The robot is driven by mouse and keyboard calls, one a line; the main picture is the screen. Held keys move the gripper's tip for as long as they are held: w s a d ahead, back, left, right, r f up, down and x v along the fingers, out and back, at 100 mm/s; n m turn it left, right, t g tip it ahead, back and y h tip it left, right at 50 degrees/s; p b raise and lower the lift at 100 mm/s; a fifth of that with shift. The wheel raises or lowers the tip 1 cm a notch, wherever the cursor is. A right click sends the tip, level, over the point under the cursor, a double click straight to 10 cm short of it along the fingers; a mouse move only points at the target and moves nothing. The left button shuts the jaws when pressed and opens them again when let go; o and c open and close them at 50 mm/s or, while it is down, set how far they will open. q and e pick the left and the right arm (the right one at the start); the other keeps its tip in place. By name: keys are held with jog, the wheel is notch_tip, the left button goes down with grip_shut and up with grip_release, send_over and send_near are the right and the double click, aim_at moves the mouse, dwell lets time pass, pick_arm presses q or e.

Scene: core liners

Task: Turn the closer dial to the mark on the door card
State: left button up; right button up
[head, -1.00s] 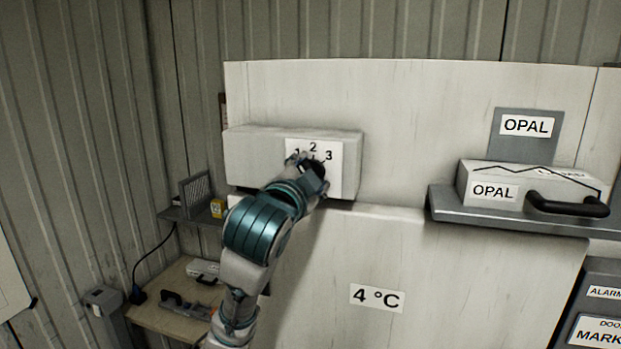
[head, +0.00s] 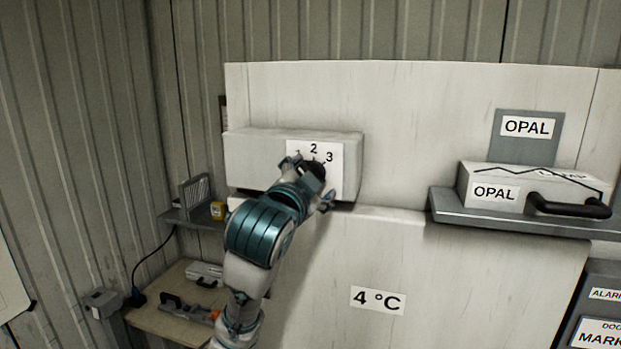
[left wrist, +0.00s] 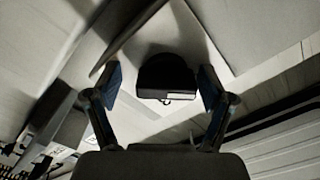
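The closer dial (head: 318,170) is a dark knob on a white plate numbered 1, 2 and 3 (head: 330,185), on the front of a pale box. My left gripper (head: 311,181) is at the dial and partly covers it and the 1. In the left wrist view the dial (left wrist: 167,78) sits between my two spread fingers (left wrist: 160,88), with a gap on each side. Its pointer setting cannot be read. A card at the lower right, starting "DOO" and "MARK" (head: 597,335), is cut off by the picture edge. My right gripper is not in view.
The closer box (head: 255,160) projects above a door labelled 4 °C (head: 377,299). At right, a shelf (head: 450,213) bears an OPAL case (head: 493,193) with a black handle. A small shelf and a low table (head: 150,318) with tools stand at left.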

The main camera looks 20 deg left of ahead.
pick_arm(q)
jog(key=shift+s+r, duration=0.1)
jog(key=shift+r, duration=0.1)
jog(key=shift+s, duration=0.25)
jog(key=s, duration=1.1)
jog(key=shift+a, duration=0.3)
jog(key=shift+s+f, duration=0.1)
